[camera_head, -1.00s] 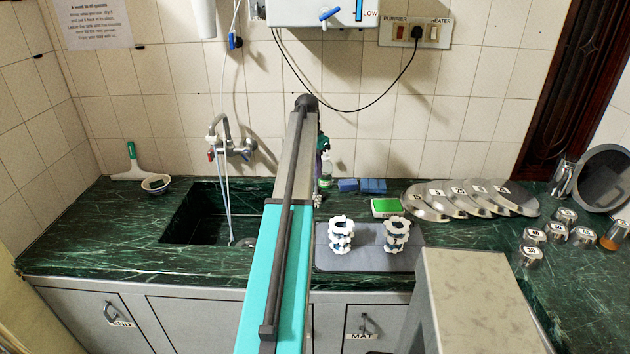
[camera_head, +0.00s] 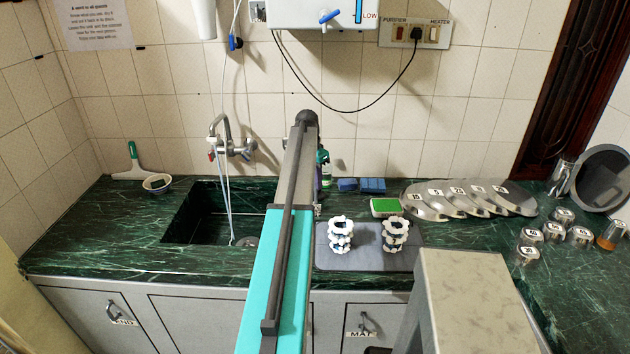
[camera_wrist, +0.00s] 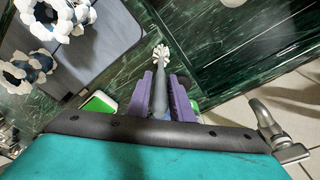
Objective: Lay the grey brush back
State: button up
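In the wrist view, the grey brush (camera_wrist: 160,88) lies between the purple fingers of my gripper (camera_wrist: 162,86). The fingers appear closed on its grey handle from both sides. Its white bristle head (camera_wrist: 161,54) points away from the gripper, over the dark green counter beside the grey mat (camera_wrist: 120,38). I cannot tell how high above the counter it is. In the head view, my arm hides most of the gripper and brush.
Two white ring stands (camera_head: 340,236) (camera_head: 396,235) stand on the mat, right of my arm. A green sponge (camera_head: 386,207), blue blocks (camera_head: 372,185) and overlapping numbered steel plates (camera_head: 470,200) lie farther back. The sink (camera_head: 205,215) is left of my arm, with a tap (camera_head: 228,145) on the wall.

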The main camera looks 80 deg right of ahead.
jog(key=shift+o, duration=1.1)
jog(key=shift+f, duration=0.2)
notch_tip(320, 180, up, 14)
jog(key=w+a+b, duration=0.1)
jog(key=a+b, duration=0.1)
jog(key=b, duration=0.2)
jog(key=shift+w+f+b, duration=0.15)
jog(key=shift+b, duration=0.25)
notch_tip(320, 180, up, 10)
jog(key=p, duration=1)
